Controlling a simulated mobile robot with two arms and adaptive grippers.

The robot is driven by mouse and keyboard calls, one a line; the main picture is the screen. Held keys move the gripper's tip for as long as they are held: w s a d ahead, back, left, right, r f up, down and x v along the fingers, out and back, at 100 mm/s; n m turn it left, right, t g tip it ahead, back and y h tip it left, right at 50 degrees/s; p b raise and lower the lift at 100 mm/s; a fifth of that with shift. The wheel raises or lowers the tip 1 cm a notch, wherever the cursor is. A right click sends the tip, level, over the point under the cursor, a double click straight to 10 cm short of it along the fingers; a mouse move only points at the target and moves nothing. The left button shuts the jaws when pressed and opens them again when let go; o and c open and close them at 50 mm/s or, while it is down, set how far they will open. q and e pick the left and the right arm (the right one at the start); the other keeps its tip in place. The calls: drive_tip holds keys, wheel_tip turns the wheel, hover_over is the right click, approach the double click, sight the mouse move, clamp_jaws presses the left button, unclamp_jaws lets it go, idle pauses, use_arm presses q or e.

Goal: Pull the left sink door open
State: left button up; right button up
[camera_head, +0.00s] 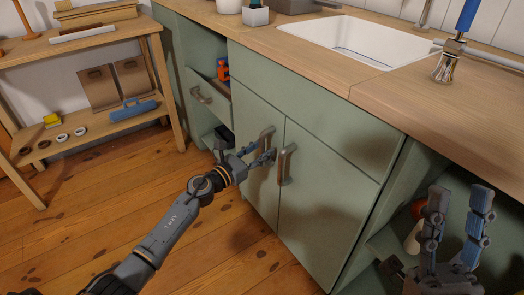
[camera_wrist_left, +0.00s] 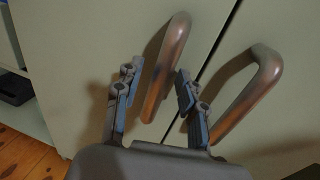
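The left sink door (camera_head: 250,112) is a green cabinet panel, shut flush beside the right sink door (camera_head: 322,190). Its upright metal handle (camera_wrist_left: 172,55) is near the seam between the doors. My left gripper (camera_head: 264,152) is at that handle. In the left wrist view its two fingers are apart, one on each side of the left handle, with gaps showing; whether either finger touches it I cannot tell. The right door's handle (camera_wrist_left: 250,90) lies just outside the right finger. My right gripper (camera_head: 459,200) is open and empty, at the lower right by the cabinet.
The wooden counter (camera_head: 290,55) with a white sink (camera_head: 350,38) is above the doors. An open shelf unit with a partly pulled drawer (camera_head: 208,98) lies left of the door. A wooden shelf table (camera_head: 100,130) stands further left. The wooden floor (camera_head: 215,245) before the doors is clear.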

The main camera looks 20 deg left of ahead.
use_arm(q)
drive_tip(key=shift+w+d, duration=0.25)
drive_tip(key=shift+w, duration=0.15)
drive_tip(key=shift+c, duration=0.4)
clamp_jaws()
